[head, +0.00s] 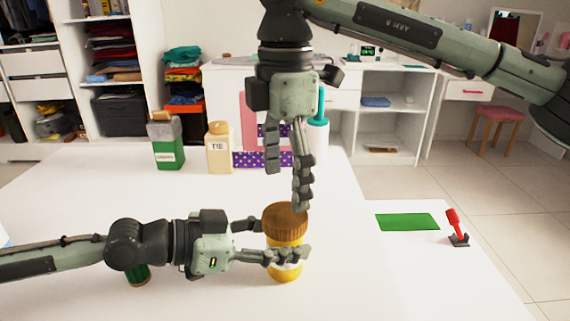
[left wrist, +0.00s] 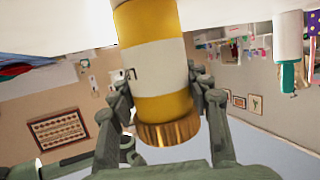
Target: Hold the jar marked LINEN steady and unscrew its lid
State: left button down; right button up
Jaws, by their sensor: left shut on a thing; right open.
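A yellow jar (head: 285,229) with a white band and a ribbed brown lid (head: 285,216) stands upright near the white table's right side. In the left wrist view the jar (left wrist: 148,28) appears upside down with its lid (left wrist: 168,132) lowest. Its label is mostly hidden, so I cannot read the word. My left gripper (head: 275,243) is shut around the jar's body, below the lid, one finger on each side. My right gripper (head: 287,188) points down, open and empty, above the lid; its longer-looking finger reaches near the lid's back edge.
A cream jar (head: 219,150), a green and grey container (head: 168,144) and a purple dotted box (head: 250,159) stand at the table's back. A dark green item (head: 137,275) sits partly behind my left arm.

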aim_at(285, 214)
notch_tip(285, 214, down, 6)
dwell(0.4)
